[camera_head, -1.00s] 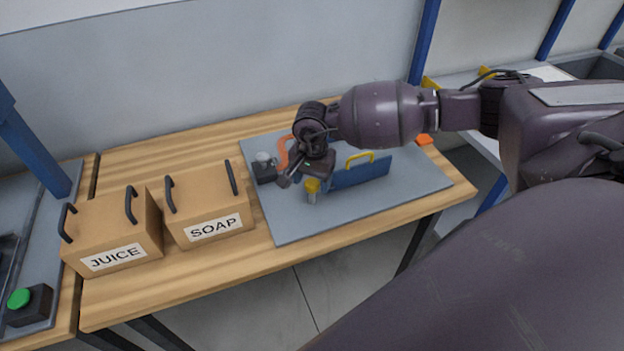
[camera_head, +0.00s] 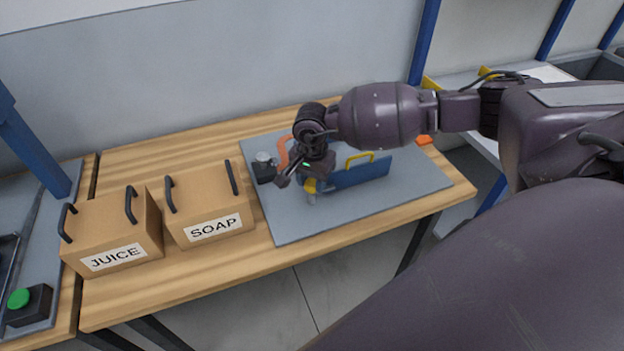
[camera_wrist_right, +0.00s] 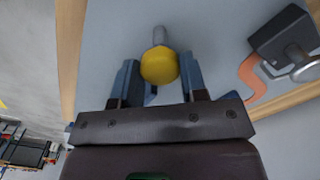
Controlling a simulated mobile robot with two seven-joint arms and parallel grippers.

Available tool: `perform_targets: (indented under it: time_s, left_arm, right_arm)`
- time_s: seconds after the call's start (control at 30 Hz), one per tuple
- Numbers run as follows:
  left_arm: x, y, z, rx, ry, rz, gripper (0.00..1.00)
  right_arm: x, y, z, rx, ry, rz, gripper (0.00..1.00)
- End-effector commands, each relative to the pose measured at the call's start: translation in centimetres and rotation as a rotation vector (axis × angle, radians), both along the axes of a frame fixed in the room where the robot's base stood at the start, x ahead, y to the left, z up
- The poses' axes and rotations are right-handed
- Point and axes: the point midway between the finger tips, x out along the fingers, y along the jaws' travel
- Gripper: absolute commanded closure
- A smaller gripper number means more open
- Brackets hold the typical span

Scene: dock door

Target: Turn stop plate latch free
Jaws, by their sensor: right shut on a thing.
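The stop plate (camera_head: 362,173) is a blue upright plate with a yellow handle (camera_head: 358,157), standing on a grey board. At its left end is the latch, with a yellow knob (camera_head: 310,186) and a short grey stub (camera_head: 311,199). My right gripper (camera_head: 303,184) is at the latch, coming from above and behind, and hides part of it. In the right wrist view, the yellow knob (camera_wrist_right: 159,67) sits between the two fingers of the right gripper (camera_wrist_right: 160,78), which is shut on it. The grey stub (camera_wrist_right: 158,36) points away from the fingers. My left gripper is not seen.
A dark block with a grey knob (camera_head: 263,158) and an orange curved piece (camera_head: 283,151) stand close left of the gripper. Boxes marked SOAP (camera_head: 209,208) and JUICE (camera_head: 112,235) stand farther left. The grey board's front (camera_head: 350,213) is clear.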

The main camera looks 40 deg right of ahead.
Motion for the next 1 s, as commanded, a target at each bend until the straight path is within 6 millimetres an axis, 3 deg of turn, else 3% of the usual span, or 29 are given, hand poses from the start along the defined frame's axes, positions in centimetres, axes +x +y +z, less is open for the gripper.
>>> perform_targets:
  time_s: [1.0]
  left_arm:
    - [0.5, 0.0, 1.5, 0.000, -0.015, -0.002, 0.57]
  right_arm:
    - [0.0, 0.0, 0.1, -0.001, 0.001, -0.889, 0.84]
